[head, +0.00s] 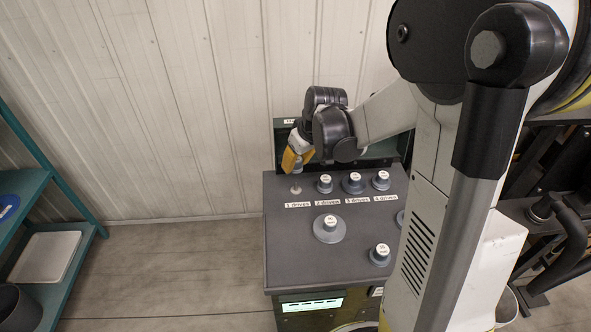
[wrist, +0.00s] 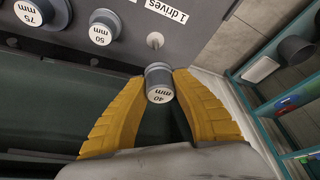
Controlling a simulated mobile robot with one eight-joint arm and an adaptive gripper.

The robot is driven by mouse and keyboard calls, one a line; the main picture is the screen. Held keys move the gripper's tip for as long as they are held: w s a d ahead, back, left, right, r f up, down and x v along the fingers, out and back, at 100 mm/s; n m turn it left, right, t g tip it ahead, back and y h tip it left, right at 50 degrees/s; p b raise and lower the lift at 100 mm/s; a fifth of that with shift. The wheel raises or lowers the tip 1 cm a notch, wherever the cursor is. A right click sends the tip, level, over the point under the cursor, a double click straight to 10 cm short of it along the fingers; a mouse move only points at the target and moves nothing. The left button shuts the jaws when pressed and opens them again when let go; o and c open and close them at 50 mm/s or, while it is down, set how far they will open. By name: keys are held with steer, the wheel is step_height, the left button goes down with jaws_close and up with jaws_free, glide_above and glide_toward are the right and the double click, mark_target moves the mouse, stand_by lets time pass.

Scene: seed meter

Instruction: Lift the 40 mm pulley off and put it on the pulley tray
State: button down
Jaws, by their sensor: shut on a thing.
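My gripper (head: 297,161) is at the back left of the grey bench top, its yellow fingers shut on the 40 mm pulley (wrist: 160,86). The pulley is a small grey piece with a white "40 mm" label, gripped near the fingertips. In the head view the pulley (head: 298,169) shows just below the fingers. It is off the "1 drives" peg (wrist: 154,40), which stands bare; the peg also shows in the head view (head: 295,190). A flat white tray (head: 45,257) lies on the teal shelf at left, and shows in the wrist view (wrist: 260,69); no label on it is readable.
Other pulleys stand on the bench top (head: 285,250), including a 50 mm (wrist: 101,28) and a 75 mm one (wrist: 33,10). A dark bin (head: 18,308) is beside the white tray. Open floor (head: 165,262) lies between the teal shelf (head: 82,246) and bench.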

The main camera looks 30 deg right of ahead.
steer(key=shift+r+p, duration=1.7)
steer(key=shift+r, duration=1.05)
